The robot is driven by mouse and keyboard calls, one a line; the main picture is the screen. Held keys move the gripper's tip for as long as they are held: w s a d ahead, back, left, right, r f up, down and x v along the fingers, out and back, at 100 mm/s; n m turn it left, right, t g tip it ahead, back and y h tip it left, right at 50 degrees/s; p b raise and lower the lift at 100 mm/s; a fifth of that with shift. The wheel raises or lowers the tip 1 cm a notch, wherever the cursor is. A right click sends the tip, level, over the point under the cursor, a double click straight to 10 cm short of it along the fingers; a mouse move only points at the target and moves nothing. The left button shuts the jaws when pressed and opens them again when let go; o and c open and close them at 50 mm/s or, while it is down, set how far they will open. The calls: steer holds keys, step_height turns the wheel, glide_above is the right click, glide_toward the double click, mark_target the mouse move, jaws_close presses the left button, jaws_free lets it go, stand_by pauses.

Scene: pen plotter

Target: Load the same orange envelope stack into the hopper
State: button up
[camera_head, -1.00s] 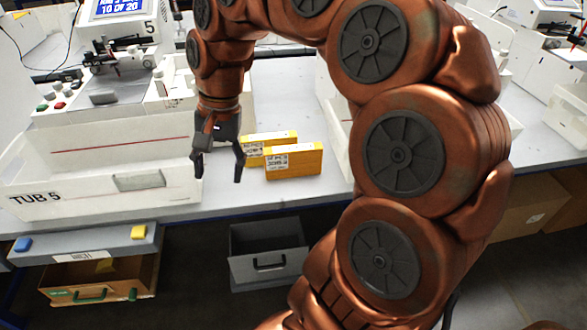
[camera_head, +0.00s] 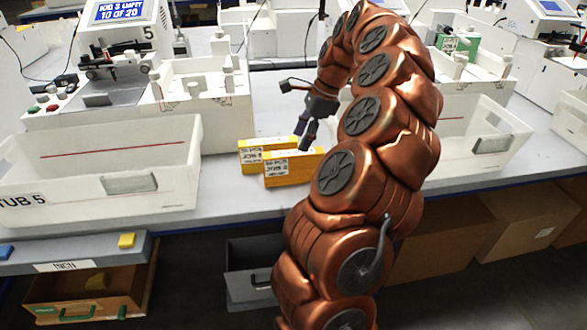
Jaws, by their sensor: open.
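Two orange envelope stacks stand side by side on the grey table, each with a white printed label. The front stack (camera_head: 283,172) is nearer the table edge, and the back stack (camera_head: 250,158) is just behind it and to its left. My gripper (camera_head: 294,118) is open and empty. It is above and behind the right end of the stacks, and no contact shows. The plotter (camera_head: 112,62) marked 5, with a blue screen, is at the upper left. A white hopper-like bin (camera_head: 200,95) stands beside it. I cannot tell for sure which part is the hopper.
The white tub (camera_head: 75,150) marked TUB 5 is at the left, with another white tub (camera_head: 490,140) at the right behind my arm. Bare table shows around the stacks.

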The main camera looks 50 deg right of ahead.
mark_target(295, 152)
steer(key=shift+x, duration=3.4)
jaws_close()
